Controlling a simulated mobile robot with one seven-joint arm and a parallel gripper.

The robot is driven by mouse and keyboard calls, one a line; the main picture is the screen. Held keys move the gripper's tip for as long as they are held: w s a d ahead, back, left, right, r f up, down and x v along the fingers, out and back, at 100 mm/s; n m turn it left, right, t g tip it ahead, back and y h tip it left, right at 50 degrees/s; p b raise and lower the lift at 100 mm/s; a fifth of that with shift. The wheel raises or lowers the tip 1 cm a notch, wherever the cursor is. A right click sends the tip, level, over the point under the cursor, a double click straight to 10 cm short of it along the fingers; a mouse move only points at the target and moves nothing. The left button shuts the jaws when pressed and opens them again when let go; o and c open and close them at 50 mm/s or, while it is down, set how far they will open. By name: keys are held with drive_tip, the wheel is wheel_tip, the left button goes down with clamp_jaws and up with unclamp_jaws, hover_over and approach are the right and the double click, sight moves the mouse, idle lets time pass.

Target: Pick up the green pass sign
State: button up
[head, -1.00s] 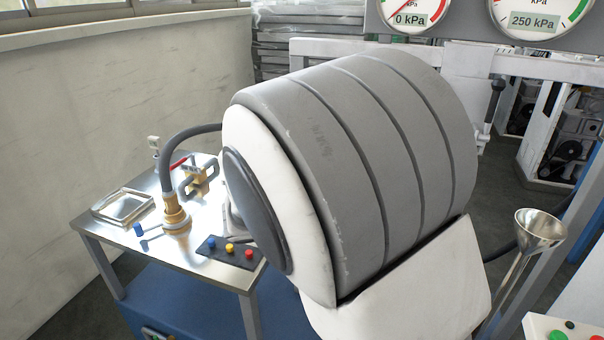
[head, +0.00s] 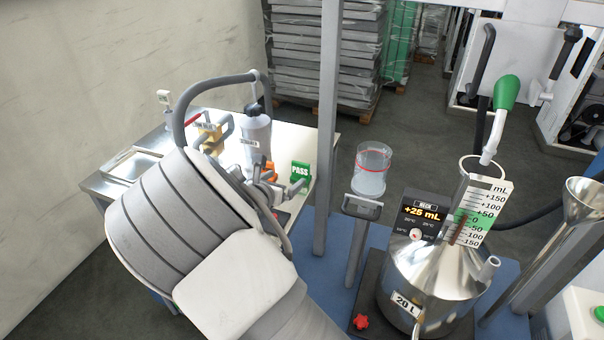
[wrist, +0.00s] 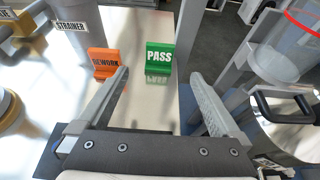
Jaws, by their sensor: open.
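The green PASS sign (head: 300,174) stands upright on the metal side table, near its right edge. In the wrist view the sign (wrist: 159,57) is ahead of my gripper (wrist: 160,77), between the lines of the two fingers. My gripper is open, with nothing between its fingers. The sign appears beyond the fingertips, and I see no contact. In the head view my arm hides part of the table around my gripper. An orange REWORK sign (wrist: 103,62) stands just left of the PASS sign, close to the left finger.
A grey post (head: 329,120) rises at the table's right edge. A glass cylinder (head: 372,175) and a steel 20 L vessel (head: 432,275) stand to the right. Brass fittings (head: 210,136) are at left.

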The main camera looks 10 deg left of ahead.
sight(300, 167)
drive_tip(key=x, duration=1.3)
drive_tip(key=shift+w, duration=0.15)
drive_tip(key=c, duration=1.3)
drive_tip(key=shift+c, duration=0.5)
drive_tip(key=shift+r, duration=0.15)
